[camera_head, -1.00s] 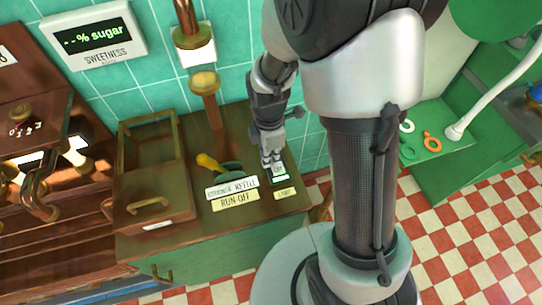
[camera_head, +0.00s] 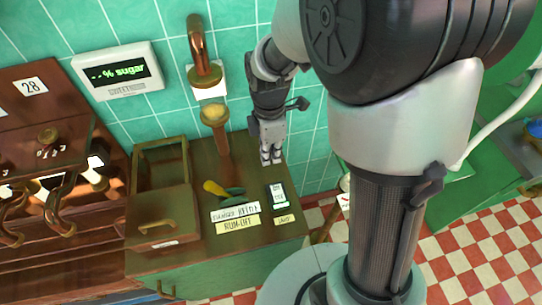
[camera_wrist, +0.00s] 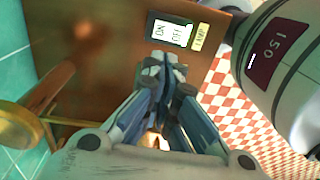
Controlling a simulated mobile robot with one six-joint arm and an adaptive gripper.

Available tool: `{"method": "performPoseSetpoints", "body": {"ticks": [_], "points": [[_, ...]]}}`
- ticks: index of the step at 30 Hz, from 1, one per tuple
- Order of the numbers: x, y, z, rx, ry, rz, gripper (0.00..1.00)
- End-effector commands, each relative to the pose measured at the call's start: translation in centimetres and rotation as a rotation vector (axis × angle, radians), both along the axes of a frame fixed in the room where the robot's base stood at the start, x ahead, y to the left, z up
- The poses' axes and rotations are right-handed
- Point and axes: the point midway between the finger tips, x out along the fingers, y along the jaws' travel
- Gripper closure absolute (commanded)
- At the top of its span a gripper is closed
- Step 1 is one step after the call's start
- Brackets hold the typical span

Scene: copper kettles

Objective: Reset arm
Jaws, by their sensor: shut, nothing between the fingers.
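My gripper (camera_head: 271,158) points down above the back right of the wooden counter (camera_head: 270,236), behind the lamp switch (camera_head: 277,195). Its fingers are together and hold nothing. In the wrist view my gripper (camera_wrist: 163,68) is shut, with the ON/OFF lamp switch (camera_wrist: 171,32) and its yellow LAMP label (camera_wrist: 200,37) beyond the fingertips. The fingers look apart from the switch. The upper part of my arm fills the upper right of the head view.
A copper pipe (camera_head: 216,130) rises left of my gripper. A yellow-handled scoop (camera_head: 220,190) and an open wooden box (camera_head: 160,166) are on the counter. Checkered floor (camera_head: 471,250) lies at right.

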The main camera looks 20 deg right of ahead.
Motion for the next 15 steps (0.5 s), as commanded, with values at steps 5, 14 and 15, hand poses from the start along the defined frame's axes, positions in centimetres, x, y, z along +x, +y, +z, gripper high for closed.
{"method": "performPoseSetpoints", "body": {"ticks": [5, 14, 15], "points": [[0.02, 0.0, -0.03, 0.0, -0.001, 0.0, 1.0], [-0.03, -0.03, 0.19, -0.001, -0.005, -0.009, 1.0], [-0.11, -0.07, 0.59, -0.001, -0.012, -0.026, 1.0]]}}
